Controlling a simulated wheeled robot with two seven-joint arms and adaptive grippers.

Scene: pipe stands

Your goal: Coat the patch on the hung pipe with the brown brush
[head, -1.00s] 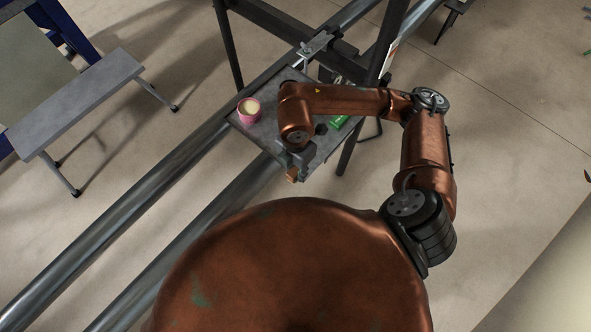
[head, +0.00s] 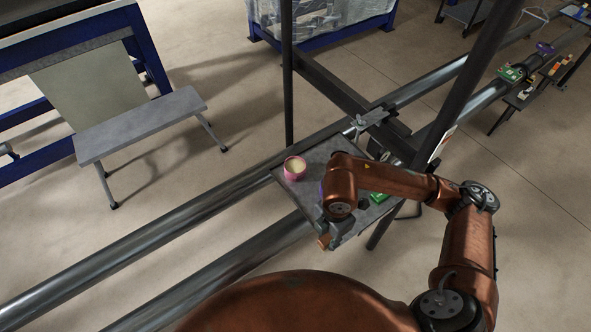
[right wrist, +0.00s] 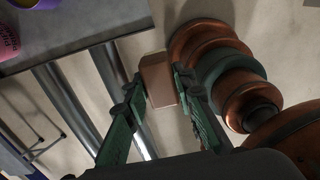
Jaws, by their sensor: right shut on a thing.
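My right gripper (head: 330,228) is over the near edge of a small grey shelf. It is shut on a brown block-like thing, likely the brown brush (head: 324,242); the same brown block (right wrist: 158,80) sits between the green fingers of my right gripper (right wrist: 155,88) in the right wrist view. Its bristles cannot be made out. Two long grey pipes run diagonally in the head view, a far one (head: 150,217) and a near one (head: 225,264). I cannot make out a patch on either. My left gripper is not in view.
The grey shelf (head: 318,160) holds a pink pot (head: 295,168) with pale contents and a green item (head: 378,197) partly behind my arm. Dark upright posts (head: 288,75) stand close by. A grey bench (head: 140,125) is at left. More items lie along the pipes at upper right.

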